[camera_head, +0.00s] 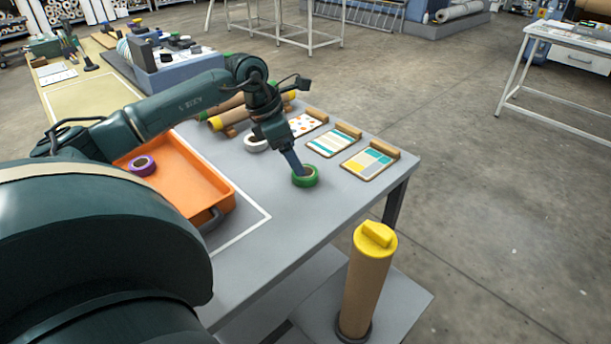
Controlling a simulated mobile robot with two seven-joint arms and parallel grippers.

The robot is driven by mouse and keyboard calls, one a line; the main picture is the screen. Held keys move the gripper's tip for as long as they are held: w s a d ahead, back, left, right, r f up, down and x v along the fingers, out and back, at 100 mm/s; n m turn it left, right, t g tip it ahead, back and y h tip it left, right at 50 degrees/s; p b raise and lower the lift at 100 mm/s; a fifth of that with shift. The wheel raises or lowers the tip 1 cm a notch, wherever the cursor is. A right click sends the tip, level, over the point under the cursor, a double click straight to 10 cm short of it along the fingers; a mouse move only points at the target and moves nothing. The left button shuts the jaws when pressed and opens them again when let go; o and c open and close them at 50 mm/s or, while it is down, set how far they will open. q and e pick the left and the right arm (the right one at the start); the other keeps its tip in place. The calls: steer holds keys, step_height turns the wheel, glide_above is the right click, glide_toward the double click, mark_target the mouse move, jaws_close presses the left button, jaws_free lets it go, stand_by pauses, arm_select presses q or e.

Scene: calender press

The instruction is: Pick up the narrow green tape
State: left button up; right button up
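The green tape (306,183) is a roll lying flat on the grey table, to the right of the orange tray and in front of the patterned sample cards. My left gripper (297,171) reaches down to it, with its finger tips at the ring's opening and its left side. The fingers overlap in this view. I cannot tell whether they are open or closed on the tape wall. My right gripper is not in view.
A white tape roll (255,144) lies behind my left gripper. A purple tape roll (142,166) sits in the orange tray (221,188). Sample cards (367,163) line the right edge. A yellow-capped brown roll (367,280) stands upright beyond the table's front right. Bare tabletop lies in front of the green tape.

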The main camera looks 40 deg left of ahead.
arm_select(q)
steer(key=shift+w+a+x, duration=0.1)
steer(key=shift+w+x, duration=0.1)
steer(key=shift+x, duration=1.5)
steer(key=shift+w+a+x, duration=0.15)
steer(key=shift+w+x, duration=0.05)
steer(key=shift+x, duration=1.5)
steer(key=shift+r, duration=0.1)
steer(key=c, duration=1.1)
